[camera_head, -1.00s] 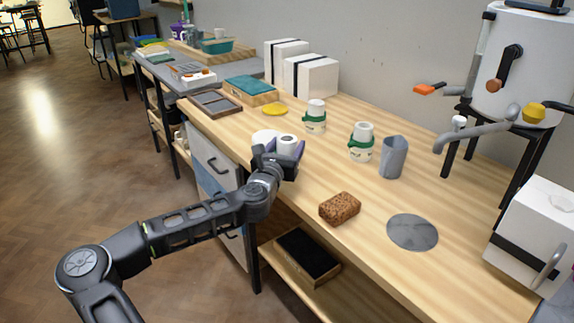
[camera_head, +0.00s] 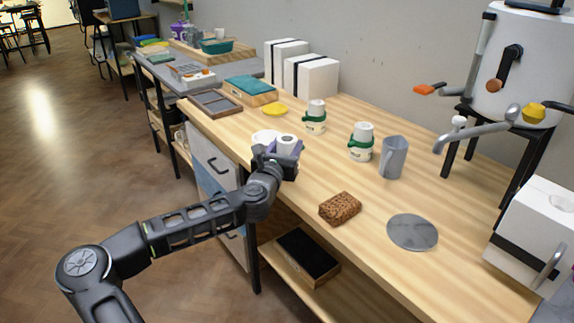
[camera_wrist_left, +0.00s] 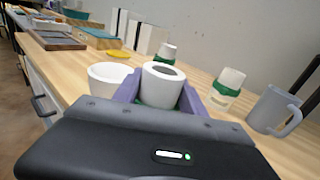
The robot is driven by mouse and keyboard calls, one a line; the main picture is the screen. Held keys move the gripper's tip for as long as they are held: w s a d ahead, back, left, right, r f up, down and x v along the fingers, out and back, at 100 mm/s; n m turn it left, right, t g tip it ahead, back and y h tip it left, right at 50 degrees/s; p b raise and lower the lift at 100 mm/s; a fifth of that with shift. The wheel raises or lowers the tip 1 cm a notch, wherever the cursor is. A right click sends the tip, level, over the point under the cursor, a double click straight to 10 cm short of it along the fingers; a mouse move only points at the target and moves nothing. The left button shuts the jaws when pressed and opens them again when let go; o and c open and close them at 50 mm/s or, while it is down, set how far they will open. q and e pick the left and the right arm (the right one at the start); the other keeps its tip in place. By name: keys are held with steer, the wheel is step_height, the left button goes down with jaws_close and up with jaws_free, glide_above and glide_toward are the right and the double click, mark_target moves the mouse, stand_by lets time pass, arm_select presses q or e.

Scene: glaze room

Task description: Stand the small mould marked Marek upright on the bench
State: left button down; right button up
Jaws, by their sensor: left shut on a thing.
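My left gripper (camera_head: 283,153) is shut on a small white mould (camera_head: 286,143) at the bench's front edge. In the left wrist view the mould (camera_wrist_left: 161,85) sits between the two purple fingers, its round end with a dark recess facing up. A little green shows low on it; its lower part and any name are hidden by the gripper. I cannot tell whether its base touches the bench. Two similar white moulds with green bands stand upright on the bench, one farther back (camera_head: 315,118) and one to the right (camera_head: 361,142). Their markings are too small to read.
A white bowl (camera_head: 262,137) stands close behind the held mould. A grey jug (camera_head: 393,158), a brown sponge (camera_head: 340,208) and a grey disc (camera_head: 412,232) are to the right on the bench (camera_head: 325,165). A yellow dish (camera_head: 275,109) lies farther back. Bare wood lies between them.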

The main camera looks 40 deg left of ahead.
arm_select(q)
steer(key=shift+r, duration=0.1)
step_height(320, 180, up, 10)
steer(key=shift+p, duration=1)
